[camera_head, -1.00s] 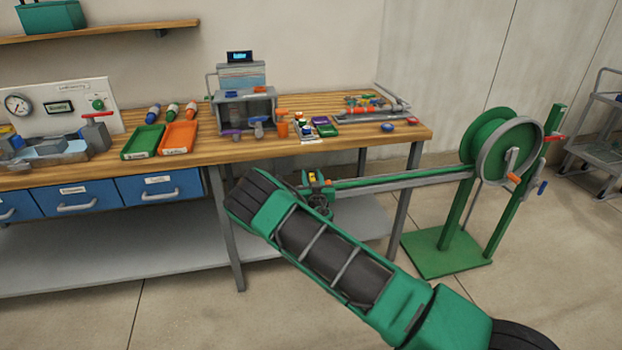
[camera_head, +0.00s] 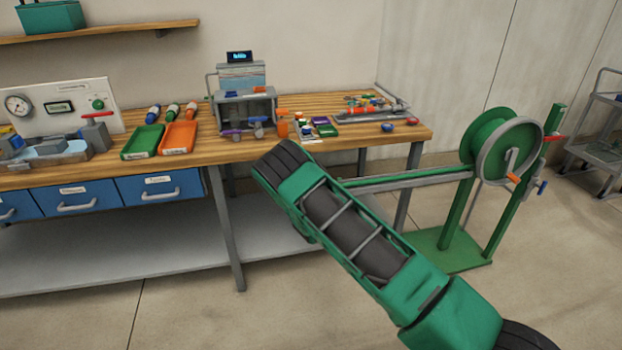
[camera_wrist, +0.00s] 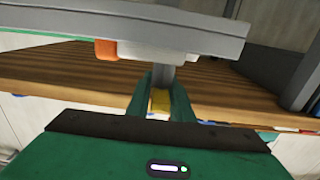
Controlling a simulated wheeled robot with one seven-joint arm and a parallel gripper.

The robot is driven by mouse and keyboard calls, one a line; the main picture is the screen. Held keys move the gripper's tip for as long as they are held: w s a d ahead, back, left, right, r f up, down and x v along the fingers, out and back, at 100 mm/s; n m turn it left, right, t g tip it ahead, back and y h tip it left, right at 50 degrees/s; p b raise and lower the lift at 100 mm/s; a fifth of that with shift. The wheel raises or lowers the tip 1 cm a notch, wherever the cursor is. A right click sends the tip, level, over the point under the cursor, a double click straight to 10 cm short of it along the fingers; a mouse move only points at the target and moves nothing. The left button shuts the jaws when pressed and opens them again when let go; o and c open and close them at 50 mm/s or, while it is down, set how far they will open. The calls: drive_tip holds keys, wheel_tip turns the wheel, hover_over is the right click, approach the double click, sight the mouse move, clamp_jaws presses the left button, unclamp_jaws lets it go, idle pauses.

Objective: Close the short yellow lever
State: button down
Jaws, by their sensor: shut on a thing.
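In the wrist view, the short yellow lever (camera_wrist: 160,101) shows as a small yellow block between the two green fingers of my gripper (camera_wrist: 163,84). The fingers are shut on it. A short grey post (camera_wrist: 161,73) stands just beyond, under a long grey bar (camera_wrist: 140,30). Most of the lever is covered by the fingers, so its angle cannot be told. In the head view my own arm hides the gripper and the lever.
An orange part (camera_wrist: 106,50) sits beneath the grey bar, close to the fingers. The wooden bench (camera_head: 350,140) lies behind. A green hose reel (camera_head: 490,145) stands on the right, with a rail (camera_head: 410,180) running from it toward my arm.

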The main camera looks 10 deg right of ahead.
drive_tip(key=shift+a, duration=0.1)
idle(0.3)
drive_tip(key=c, duration=1.7)
unclamp_jaws()
drive_tip(key=shift+r, duration=0.1)
drive_tip(key=shift+s, duration=0.1)
drive_tip(key=shift+s, duration=5.85)
